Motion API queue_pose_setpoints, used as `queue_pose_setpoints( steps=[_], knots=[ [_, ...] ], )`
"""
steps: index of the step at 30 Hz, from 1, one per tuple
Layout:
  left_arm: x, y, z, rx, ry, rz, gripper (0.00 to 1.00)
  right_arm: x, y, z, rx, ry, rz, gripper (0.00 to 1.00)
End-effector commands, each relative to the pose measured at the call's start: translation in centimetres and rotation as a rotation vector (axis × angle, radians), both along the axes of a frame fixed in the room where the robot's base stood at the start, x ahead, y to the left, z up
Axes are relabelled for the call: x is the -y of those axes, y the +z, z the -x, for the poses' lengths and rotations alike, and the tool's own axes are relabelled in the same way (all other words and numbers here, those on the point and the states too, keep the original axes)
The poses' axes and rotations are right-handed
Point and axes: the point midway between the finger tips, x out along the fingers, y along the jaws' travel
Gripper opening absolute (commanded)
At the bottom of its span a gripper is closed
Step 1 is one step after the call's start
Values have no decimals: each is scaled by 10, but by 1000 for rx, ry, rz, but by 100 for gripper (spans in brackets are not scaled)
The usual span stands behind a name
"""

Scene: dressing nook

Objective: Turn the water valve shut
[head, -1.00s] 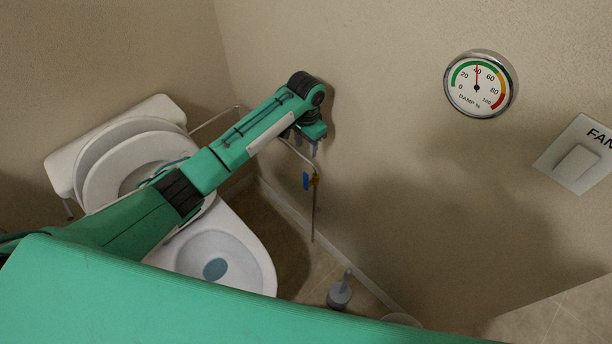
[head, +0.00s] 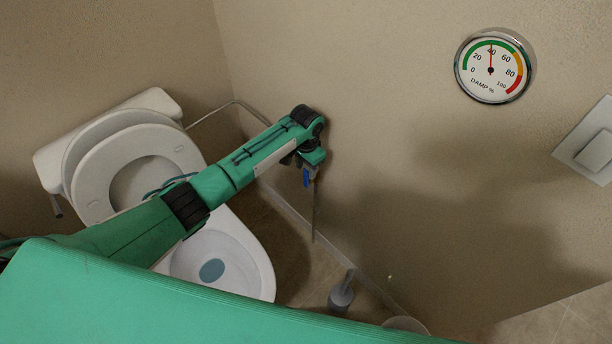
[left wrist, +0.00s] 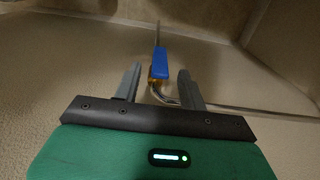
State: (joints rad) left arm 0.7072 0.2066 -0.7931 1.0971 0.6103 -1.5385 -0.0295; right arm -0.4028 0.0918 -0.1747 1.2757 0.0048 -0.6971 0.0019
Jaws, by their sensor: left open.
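The water valve has a blue lever handle (head: 306,177) in the head view, on a thin pipe that runs along the wall. In the left wrist view the blue handle (left wrist: 160,63) lies in line with the pipe above it, with a brass body (left wrist: 153,80) beneath. My left gripper (head: 311,172) is at the valve by the wall. In the left wrist view its two grey fingers (left wrist: 159,82) are open, one on each side of the valve, with gaps to both. My right gripper is not in view.
A white toilet (head: 130,170) with raised lid stands left, under my left arm. A round damp gauge (head: 494,67) and a white switch (head: 590,150) are on the wall at right. A grey toilet brush (head: 341,297) stands on the floor below the valve.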

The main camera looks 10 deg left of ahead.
Motion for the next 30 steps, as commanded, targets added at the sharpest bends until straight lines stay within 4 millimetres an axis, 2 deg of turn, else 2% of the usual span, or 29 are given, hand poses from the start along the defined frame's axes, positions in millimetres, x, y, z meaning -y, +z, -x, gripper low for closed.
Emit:
queue_pose_setpoints(
  steps=[3,7,12,19,20,26,30],
  knots=[
    [0,-22,0,-1,-1,-2,42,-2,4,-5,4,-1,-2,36],
    [0,-36,0,0,1,0,42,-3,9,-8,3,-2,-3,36],
    [0,-44,0,1,0,-1,42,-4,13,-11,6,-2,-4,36],
    [0,-45,0,1,0,0,42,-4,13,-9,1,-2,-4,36],
    [0,-45,0,1,0,0,40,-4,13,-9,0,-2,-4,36],
    [0,-44,0,1,0,-1,1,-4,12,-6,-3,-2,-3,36],
    [0,-44,0,1,0,-1,0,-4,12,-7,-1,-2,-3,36]
  ],
)
